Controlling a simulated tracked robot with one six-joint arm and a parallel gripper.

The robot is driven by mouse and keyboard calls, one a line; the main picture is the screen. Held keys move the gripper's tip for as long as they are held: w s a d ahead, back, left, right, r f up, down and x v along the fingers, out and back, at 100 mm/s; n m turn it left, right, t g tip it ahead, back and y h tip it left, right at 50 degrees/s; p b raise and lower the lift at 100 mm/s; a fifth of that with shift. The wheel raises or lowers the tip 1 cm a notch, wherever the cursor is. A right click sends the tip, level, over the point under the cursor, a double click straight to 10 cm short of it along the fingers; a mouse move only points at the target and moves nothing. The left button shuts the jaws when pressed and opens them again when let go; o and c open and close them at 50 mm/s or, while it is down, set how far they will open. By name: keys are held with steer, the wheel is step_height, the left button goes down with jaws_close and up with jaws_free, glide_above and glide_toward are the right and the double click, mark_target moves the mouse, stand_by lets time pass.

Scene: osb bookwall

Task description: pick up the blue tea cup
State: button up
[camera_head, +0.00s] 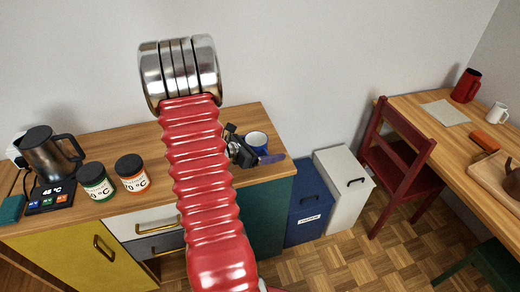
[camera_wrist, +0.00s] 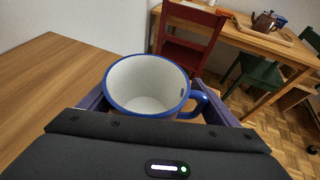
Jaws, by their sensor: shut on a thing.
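The blue tea cup (camera_wrist: 150,85) shows in the wrist view, white inside with a blue rim and a blue handle on its right. It is upright and looks empty. My gripper (camera_wrist: 158,108) has its purple fingers on either side of the cup and is shut on it. The dark gripper body hides the cup's lower part. In the head view the cup (camera_head: 257,139) is near the right end of the wooden counter, with my gripper (camera_head: 259,157) at it. I cannot tell whether its base touches the counter.
On the counter (camera_head: 95,146) stand a kettle (camera_head: 45,154) and two labelled jars (camera_head: 96,180) (camera_head: 131,172), left of my red arm. Blue (camera_head: 308,205) and white (camera_head: 342,190) bins stand right of the counter. A red chair (camera_head: 400,160) is by the table at right.

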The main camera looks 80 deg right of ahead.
steer(key=shift+r, duration=0.2)
step_height(320, 180, up, 10)
steer(key=shift+f, duration=0.15)
stand_by(0.4)
stand_by(0.5)
